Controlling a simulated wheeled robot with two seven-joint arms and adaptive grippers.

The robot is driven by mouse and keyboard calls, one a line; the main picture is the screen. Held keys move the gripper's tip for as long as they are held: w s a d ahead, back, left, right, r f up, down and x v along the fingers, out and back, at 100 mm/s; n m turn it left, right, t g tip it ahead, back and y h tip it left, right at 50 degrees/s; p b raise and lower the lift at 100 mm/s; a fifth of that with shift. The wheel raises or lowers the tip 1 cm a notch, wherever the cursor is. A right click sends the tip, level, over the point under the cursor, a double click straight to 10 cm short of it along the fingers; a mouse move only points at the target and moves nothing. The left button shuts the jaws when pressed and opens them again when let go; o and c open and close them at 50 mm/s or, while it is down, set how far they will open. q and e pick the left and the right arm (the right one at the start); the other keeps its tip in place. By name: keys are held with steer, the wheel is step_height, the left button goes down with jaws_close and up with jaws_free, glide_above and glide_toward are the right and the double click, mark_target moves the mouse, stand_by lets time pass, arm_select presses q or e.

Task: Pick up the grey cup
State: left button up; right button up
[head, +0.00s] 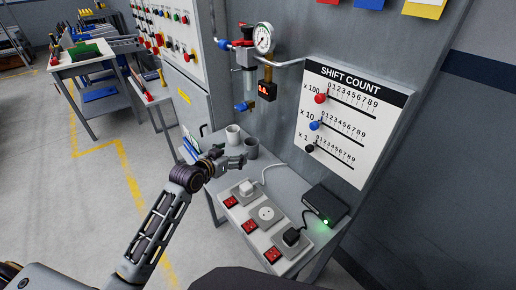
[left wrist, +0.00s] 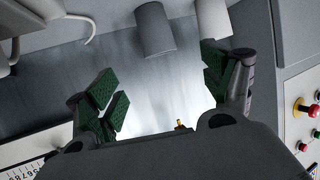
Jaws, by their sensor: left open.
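The grey cup (head: 251,148) stands upright on the grey bench by the wall. In the left wrist view the grey cup (left wrist: 153,30) is at the top, beyond and between the spread fingers. A paler, whitish cup (head: 233,134) stands beside it; it also shows in the left wrist view (left wrist: 212,18), behind the right-hand finger. My left gripper (head: 236,160) is just in front of the grey cup, open, with nothing between its green-padded fingers (left wrist: 160,85). My right gripper is not in view.
A power strip (head: 266,214) with red switches and plugs lies along the bench's near side. A black box (head: 325,204) with a green light is at right. The shift count board (head: 344,121) and a gauge (head: 263,38) are on the wall behind. Blue items (head: 190,147) lie left of the cups.

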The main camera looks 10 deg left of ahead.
mark_target(252, 149)
arm_select(q)
steer(key=shift+w+d, duration=0.2)
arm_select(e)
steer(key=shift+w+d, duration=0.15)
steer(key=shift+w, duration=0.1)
arm_select(q)
steer(key=shift+s+a, duration=0.1)
steer(key=shift+x, duration=3.7)
steer(key=shift+w+d+f, duration=0.15)
steer(key=shift+w+d, duration=0.05)
steer(key=shift+w, duration=0.4)
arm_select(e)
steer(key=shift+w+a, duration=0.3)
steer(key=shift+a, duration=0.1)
